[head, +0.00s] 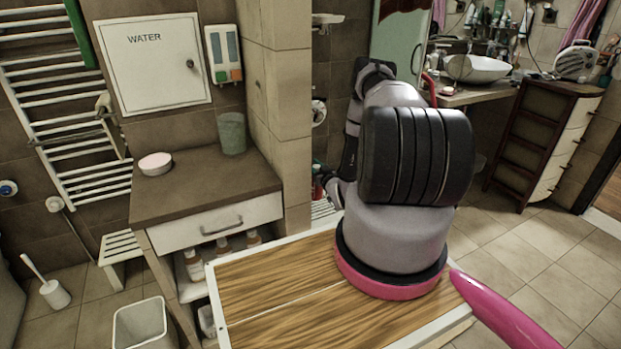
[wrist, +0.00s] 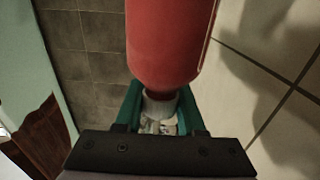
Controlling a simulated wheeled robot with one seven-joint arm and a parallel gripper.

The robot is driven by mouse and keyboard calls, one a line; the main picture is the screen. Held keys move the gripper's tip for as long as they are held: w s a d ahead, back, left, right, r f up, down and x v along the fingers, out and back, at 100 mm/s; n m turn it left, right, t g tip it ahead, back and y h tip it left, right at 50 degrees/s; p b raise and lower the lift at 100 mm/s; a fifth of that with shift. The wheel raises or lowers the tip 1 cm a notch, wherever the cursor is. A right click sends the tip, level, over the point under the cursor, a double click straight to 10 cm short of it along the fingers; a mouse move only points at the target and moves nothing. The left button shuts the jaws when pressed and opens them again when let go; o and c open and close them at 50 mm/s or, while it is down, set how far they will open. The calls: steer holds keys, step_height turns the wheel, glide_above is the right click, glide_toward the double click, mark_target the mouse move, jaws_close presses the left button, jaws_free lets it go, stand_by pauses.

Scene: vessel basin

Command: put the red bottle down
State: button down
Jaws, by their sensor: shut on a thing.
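The red bottle (wrist: 172,45) fills the upper middle of the wrist view. My gripper (wrist: 160,108), with green fingers, is shut on its pale, narrow neck end. The bottle's wide body extends beyond the fingertips, and its far end is cut off by the frame's top edge. Tiled floor and wall show behind it, and I see no surface touching the part in view. In the head view my arm hides the gripper and most of what lies beyond it. A small red shape shows beside the arm there; I cannot tell whether it is the bottle.
A white vessel basin (head: 478,69) stands on a cluttered counter (head: 470,94) at the back right. A dark cabinet (head: 535,130) stands right of it. At left, a brown-topped cabinet (head: 205,187) bears a round box (head: 155,164) and a cup (head: 232,133). Tiled floor (head: 545,245) is clear at right.

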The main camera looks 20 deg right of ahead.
steer(key=shift+f, duration=2.45)
steer(key=c, duration=0.5)
jaws_free()
steer(key=s, duration=1.2)
steer(key=shift+d, duration=0.2)
